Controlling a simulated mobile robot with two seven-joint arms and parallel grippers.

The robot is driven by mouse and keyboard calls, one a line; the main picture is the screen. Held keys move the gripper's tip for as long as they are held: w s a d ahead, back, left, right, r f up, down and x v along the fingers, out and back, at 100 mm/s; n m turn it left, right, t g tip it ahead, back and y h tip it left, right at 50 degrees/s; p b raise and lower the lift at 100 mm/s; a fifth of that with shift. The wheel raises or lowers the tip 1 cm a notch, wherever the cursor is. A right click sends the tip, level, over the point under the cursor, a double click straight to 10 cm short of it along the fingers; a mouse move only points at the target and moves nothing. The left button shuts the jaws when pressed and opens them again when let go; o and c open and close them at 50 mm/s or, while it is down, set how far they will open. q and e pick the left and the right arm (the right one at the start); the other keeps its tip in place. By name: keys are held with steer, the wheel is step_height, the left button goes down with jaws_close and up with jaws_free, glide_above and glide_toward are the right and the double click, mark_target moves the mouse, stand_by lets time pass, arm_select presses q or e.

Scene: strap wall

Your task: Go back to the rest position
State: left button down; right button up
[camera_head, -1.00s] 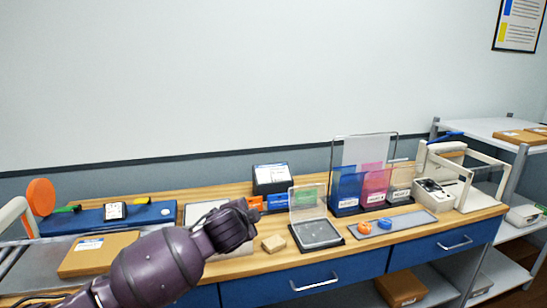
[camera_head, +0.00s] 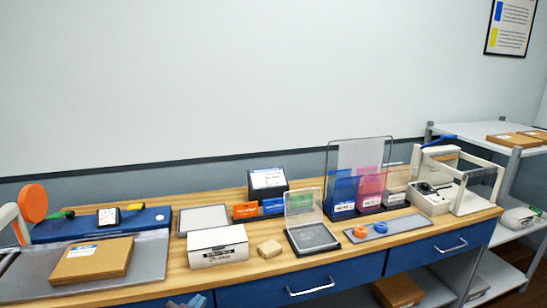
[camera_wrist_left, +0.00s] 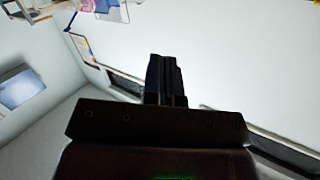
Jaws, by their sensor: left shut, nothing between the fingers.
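My left gripper (camera_wrist_left: 162,62) shows in the left wrist view as two dark fingers lying side by side, shut with nothing between them. It is tilted in that view, with pale wall and floor behind it and no object at its tips. In the head view the left arm no longer covers the workbench (camera_head: 275,272); only a small bluish shape shows at the bottom edge, and I cannot tell whether it is part of my arm. My right gripper is in neither view.
On the bench stand a white labelled box (camera_head: 217,247), a cardboard parcel (camera_head: 92,261), a small tan block (camera_head: 269,249), a clear-lidded case (camera_head: 313,237), coloured file holders (camera_head: 357,190) and a white-framed device (camera_head: 455,180). Shelves (camera_head: 520,150) stand at right.

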arm_select(q)
steer(key=s+a+f+n+g+y, duration=0.2)
steer(key=s+a+f, duration=0.3)
steer(key=s+f, duration=0.3)
steer(key=s+a+f+n+g+y, duration=0.2)
steer(key=s+a+f, duration=0.3)
steer(key=s+f, duration=0.4)
steer(key=s+n, duration=0.1)
steer(key=s, duration=0.4)
steer(key=shift+s+a+f+y, duration=0.15)
steer(key=shift+a+f+y, duration=0.15)
steer(key=shift+a+y, duration=0.1)
